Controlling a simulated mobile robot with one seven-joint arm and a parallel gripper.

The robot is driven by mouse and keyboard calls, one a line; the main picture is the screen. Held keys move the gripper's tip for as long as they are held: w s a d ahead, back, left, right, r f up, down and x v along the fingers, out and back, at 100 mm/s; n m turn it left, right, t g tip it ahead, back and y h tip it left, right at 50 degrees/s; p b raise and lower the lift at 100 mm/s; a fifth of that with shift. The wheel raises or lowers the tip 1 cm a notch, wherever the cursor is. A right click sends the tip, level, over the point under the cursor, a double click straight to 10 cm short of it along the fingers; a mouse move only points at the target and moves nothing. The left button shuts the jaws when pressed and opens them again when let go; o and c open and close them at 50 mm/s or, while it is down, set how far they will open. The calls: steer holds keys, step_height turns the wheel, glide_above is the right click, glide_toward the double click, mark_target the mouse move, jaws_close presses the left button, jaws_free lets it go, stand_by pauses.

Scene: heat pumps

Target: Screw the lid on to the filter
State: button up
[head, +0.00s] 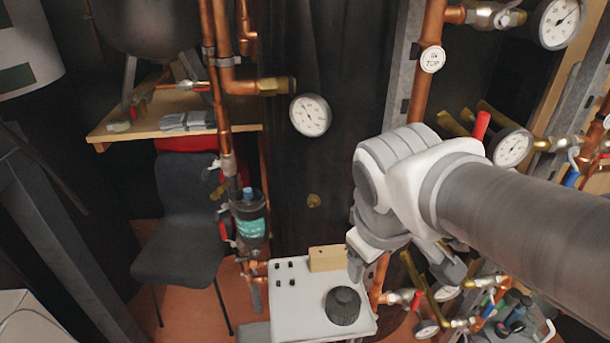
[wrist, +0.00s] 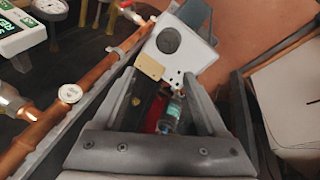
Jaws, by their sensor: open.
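The black ribbed round lid (head: 342,305) lies on a white table (head: 295,315) at the bottom centre of the head view. The lid also shows at the top of the wrist view (wrist: 169,40). The filter (head: 250,222) is a dark upright cylinder with a teal label and a blue piece on top, on the copper pipe left of the table. It also shows between my fingers in the wrist view (wrist: 170,115), farther away. My gripper (wrist: 160,80) is open and empty. In the head view it hangs above and right of the lid, clear of both.
A wooden block (head: 327,258) sits at the table's back edge, with small dark pegs (head: 285,272) to its left. Copper pipes and gauges (head: 310,115) stand behind and to the right. A dark chair (head: 182,220) is at the left.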

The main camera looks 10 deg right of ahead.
steer(key=w+f+n+g+h+b, duration=0.1)
steer(key=w+f+n+b, duration=0.1)
steer(key=f+n, duration=0.25)
steer(key=w+f+n+h+b, duration=0.1)
steer(key=w+f+n+b, duration=0.25)
steer(key=f, duration=0.25)
steer(key=n+h+b, duration=0.2)
steer(key=n+b, duration=0.2)
steer(key=n, duration=0.6)
glide_toward(342, 296)
steer(key=b+x, duration=0.6)
steer(key=x, duration=0.2)
steer(key=shift+s, duration=0.1)
steer(key=shift+w+d+f+b, duration=0.25)
steer(key=shift+d+f+b, duration=0.05)
steer(key=shift+f, duration=0.25)
jaws_close()
step_height(342, 296, up, 6)
steer(key=p, duration=0.6)
steer(key=shift+r, duration=0.1)
